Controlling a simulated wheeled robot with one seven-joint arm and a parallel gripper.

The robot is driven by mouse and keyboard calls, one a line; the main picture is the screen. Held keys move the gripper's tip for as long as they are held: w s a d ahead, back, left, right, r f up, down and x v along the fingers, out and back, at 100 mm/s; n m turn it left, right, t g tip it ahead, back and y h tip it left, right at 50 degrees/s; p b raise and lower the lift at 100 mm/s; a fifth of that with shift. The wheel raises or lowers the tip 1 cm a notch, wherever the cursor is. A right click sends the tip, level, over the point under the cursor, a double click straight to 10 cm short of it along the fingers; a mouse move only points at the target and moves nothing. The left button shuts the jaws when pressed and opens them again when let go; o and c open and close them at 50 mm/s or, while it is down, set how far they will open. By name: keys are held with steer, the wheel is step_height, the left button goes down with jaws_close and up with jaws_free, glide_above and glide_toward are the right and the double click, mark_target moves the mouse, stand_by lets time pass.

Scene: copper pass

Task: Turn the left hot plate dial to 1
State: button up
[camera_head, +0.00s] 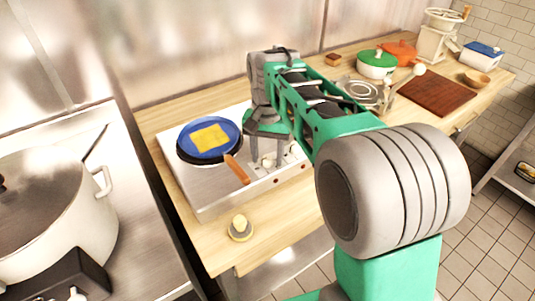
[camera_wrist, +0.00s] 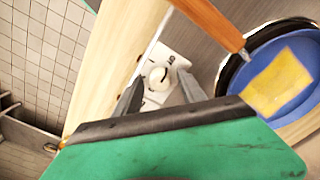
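The metal hot plate (camera_head: 212,195) stands on the wooden counter in the head view. A blue pan (camera_head: 229,149) with an orange handle sits on its left side, holding a yellow square piece; the pan also shows in the wrist view (camera_wrist: 311,103). A pale round dial (camera_wrist: 156,76) with dark marks on a white plate around it shows in the wrist view. My gripper (camera_wrist: 159,78) is open, its two dark fingers on either side of the dial with small gaps visible. In the head view, my gripper (camera_head: 267,162) is at the hot plate's front edge, partly hiding the dials.
The orange pan handle (camera_head: 237,169) sticks out close to my gripper's left. A large pot (camera_head: 50,205) stands far left. A small yellow-topped item (camera_head: 240,228) sits on the counter in front. A green-lidded pot (camera_head: 377,65) and a brown board (camera_head: 437,92) are at the back right.

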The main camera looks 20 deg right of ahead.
jaws_close()
steer(key=shift+n, duration=0.4)
steer(key=n+p, duration=0.1)
steer(key=n, duration=0.4)
steer(key=shift+r, duration=0.1)
steer(key=n+p, duration=0.1)
steer(key=n, duration=0.5)
stand_by(0.4)
stand_by(0.4)
steer(key=shift+o, duration=0.7)
jaws_free()
